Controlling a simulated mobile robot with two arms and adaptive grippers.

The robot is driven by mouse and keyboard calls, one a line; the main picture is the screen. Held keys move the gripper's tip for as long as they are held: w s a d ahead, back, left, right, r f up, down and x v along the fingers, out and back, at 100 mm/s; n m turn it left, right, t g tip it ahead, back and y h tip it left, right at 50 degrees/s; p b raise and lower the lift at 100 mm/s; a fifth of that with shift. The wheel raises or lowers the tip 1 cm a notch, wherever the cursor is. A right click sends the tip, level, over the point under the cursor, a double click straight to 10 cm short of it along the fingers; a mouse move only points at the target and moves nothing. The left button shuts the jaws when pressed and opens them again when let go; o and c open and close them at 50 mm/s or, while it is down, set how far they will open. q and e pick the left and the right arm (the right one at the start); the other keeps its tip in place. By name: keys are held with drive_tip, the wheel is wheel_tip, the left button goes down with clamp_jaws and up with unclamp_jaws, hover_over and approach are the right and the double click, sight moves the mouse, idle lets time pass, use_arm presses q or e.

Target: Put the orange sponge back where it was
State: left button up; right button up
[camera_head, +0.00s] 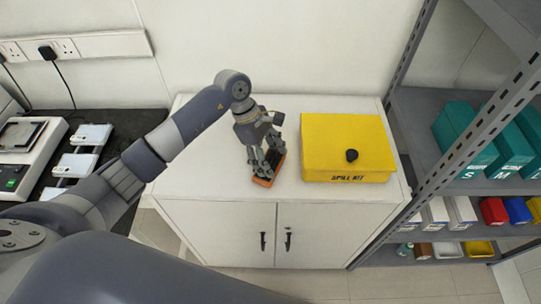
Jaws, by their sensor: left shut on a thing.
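The orange sponge (262,182) is at my left gripper (266,170), over the white cabinet top (222,190). My left gripper points down and is shut on the sponge. Only the sponge's lower edge shows orange; a dark face and the fingers cover the rest. I cannot tell whether the sponge touches the cabinet top. A yellow spill kit box (348,140) with a black knob on its lid stands shut, just right of the gripper. My right gripper is not in view.
A grey metal shelf (455,235) on the right holds teal boxes (462,142) and several coloured bins. A dark bench (120,125) with devices lies on the left. The cabinet top is clear left of the gripper and in front of the box.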

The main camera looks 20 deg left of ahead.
use_arm(q)
drive_tip(key=shift+f, duration=0.15)
drive_tip(key=o, duration=1)
drive_tip(key=shift+r, duration=0.35)
drive_tip(key=b+v, duration=0.2)
drive_tip(key=v, duration=0.9)
drive_tip(key=shift+a+r+b, duration=0.15)
drive_tip(key=shift+r+b, duration=0.2)
drive_tip(key=shift+b, duration=0.05)
drive_tip(key=shift+f, duration=0.1)
